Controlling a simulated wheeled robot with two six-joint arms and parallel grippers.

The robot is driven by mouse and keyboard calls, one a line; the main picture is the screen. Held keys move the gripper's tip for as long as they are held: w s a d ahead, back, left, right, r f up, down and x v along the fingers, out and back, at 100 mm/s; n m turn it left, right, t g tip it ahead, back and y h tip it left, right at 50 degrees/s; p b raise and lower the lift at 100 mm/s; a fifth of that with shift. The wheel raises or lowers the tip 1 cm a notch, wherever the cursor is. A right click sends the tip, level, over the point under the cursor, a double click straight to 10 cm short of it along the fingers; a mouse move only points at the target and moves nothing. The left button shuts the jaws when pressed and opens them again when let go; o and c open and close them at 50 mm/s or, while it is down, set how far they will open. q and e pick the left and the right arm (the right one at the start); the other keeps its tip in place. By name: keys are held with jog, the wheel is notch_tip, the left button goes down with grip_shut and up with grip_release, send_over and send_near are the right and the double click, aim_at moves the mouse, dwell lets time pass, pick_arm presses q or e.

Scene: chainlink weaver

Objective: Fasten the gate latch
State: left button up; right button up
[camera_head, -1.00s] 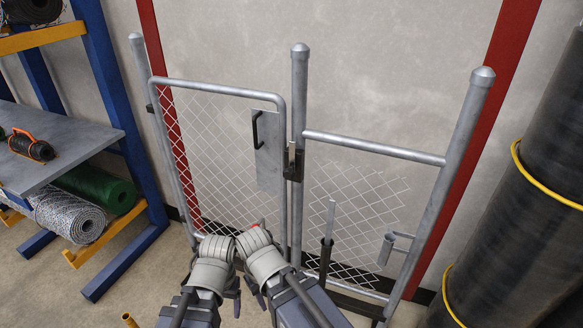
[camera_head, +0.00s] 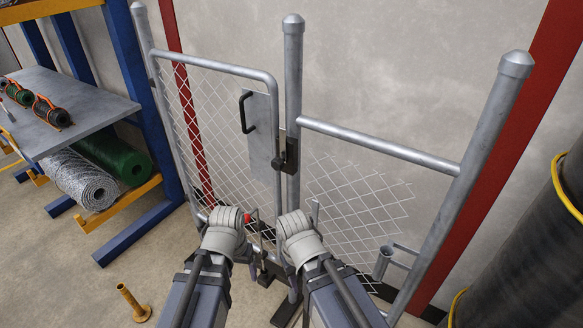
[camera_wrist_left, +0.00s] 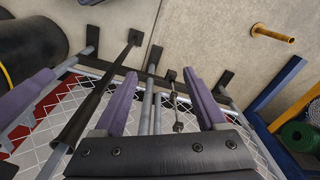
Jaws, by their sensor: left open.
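The chain-link gate leaf (camera_head: 213,68) stands upright on the left, its right edge close beside the middle post (camera_head: 293,75). A plate with a black handle (camera_head: 247,112) is on the leaf. The dark latch (camera_head: 286,157) sits at the post, right of the plate; whether it is engaged is too small to tell. My left gripper (camera_head: 255,262) is low in front of the gate, well below the latch. In the left wrist view its purple fingers (camera_wrist_left: 160,98) are apart, with only rods and floor between them. My right gripper (camera_head: 289,268) is beside it, mostly hidden by its wrist.
A fixed mesh panel (camera_head: 355,205) and end post (camera_head: 485,130) stand right of the gate. A shelf (camera_head: 90,112) with rolls is at left. A dark roll (camera_head: 545,260) stands at right. A brass floor post (camera_head: 133,303) is at lower left, with open floor around it.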

pick_arm(q)
jog(key=w+d+f+m+t+h+b, duration=0.1)
jog(key=w+f+t+h+b, duration=0.15)
jog(key=w, duration=0.25)
jog(key=m+t+h, duration=0.6)
jog(key=t+h, duration=0.2)
jog(key=t, duration=0.3)
send_near(275, 166)
jog(key=x, duration=0.3)
jog(key=shift+b+x, duration=0.45)
jog(key=shift+x, duration=3.6)
jog(key=shift+s, duration=0.1)
grip_shut()
